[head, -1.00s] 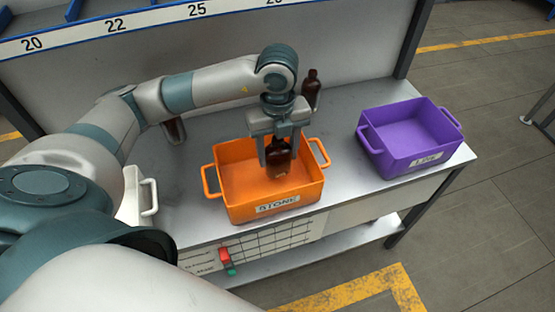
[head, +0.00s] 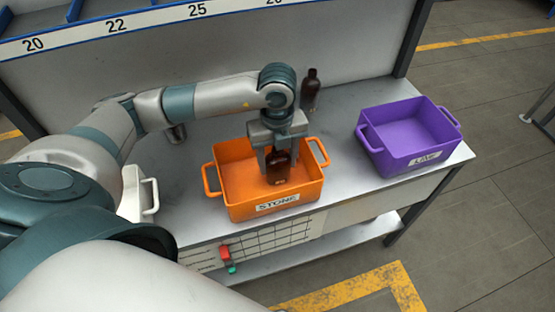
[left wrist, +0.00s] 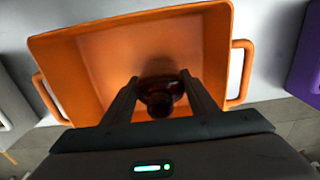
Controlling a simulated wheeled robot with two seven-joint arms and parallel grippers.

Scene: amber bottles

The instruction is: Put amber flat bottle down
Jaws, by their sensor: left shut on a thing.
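The amber flat bottle (head: 278,168) is upright between the fingers of my left gripper (head: 278,162), low inside the orange crate labelled STONE (head: 230,205). My left gripper is shut on the bottle. In the left wrist view the bottle (left wrist: 160,98) shows from above between the two fingers (left wrist: 160,100), with the orange crate (left wrist: 75,65) around it. I cannot tell whether the bottle's base touches the crate floor. My right gripper is not in view.
A purple crate (head: 395,150) stands at the right of the grey table (head: 345,170). Another dark amber bottle (head: 311,90) stands behind the orange crate. A white crate (head: 135,195) is at the left, partly hidden by my arm. Bare table lies between the orange and purple crates.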

